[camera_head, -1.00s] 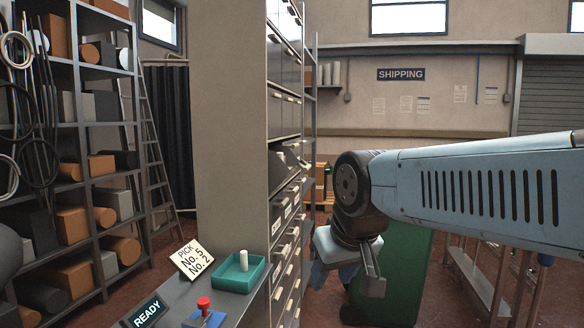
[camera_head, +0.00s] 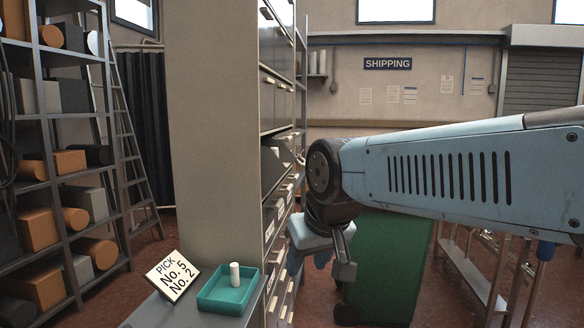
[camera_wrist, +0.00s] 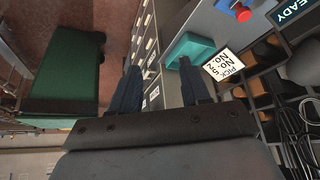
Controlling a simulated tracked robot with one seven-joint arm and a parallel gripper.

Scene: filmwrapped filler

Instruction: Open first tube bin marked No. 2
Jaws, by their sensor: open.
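The tall beige cabinet (camera_head: 212,120) stands at the centre of the head view. Its drawer front side, with rows of pale-labelled bins (camera_head: 283,215), is seen edge-on, so I cannot read which is No. 2. One upper bin (camera_head: 272,165) appears to stick out or stand open. My gripper (camera_head: 335,250) is beside the bin fronts, partly hidden under my arm. In the wrist view my gripper (camera_wrist: 158,88) has its two dark fingers spread, with bin fronts (camera_wrist: 150,50) beyond and between them. I see nothing held.
A teal tray (camera_head: 226,308) with a white cylinder (camera_head: 235,275) and a card (camera_head: 172,276) reading "PICK No. 5 No. 2" sit on a grey ledge. A green bin (camera_head: 385,270) stands right of the cabinet. Loaded shelves (camera_head: 60,130) and a ladder fill the left.

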